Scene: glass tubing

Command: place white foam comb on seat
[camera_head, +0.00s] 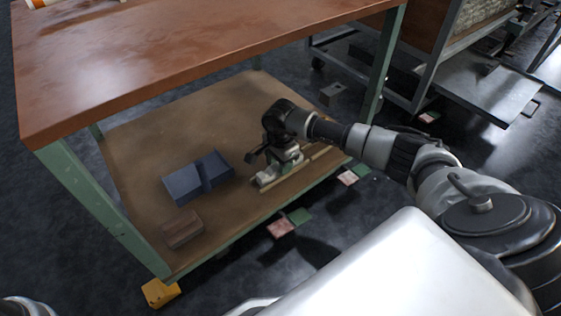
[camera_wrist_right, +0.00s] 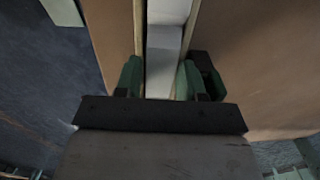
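The white foam comb (camera_wrist_right: 163,62) lies lengthwise between two pale wooden strips in the right wrist view. In the head view the white foam (camera_head: 268,176) shows at the strips on the lower shelf. The strips look like the seat (camera_head: 290,180), running along the shelf's right side. My right gripper (camera_wrist_right: 162,75) is low over the foam, with one green finger on each side. The fingers stand apart, with a thin gap on the left; contact on the right is unclear. The foam's near end is hidden under the gripper. My left gripper is not in view.
A blue box (camera_head: 183,184) and a small brown block (camera_head: 182,229) sit on the lower shelf (camera_head: 140,150) to the left. The red-brown tabletop (camera_head: 170,70) overhangs the shelf. A green table leg (camera_head: 385,60) stands beyond my right arm. Flat pieces lie on the floor.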

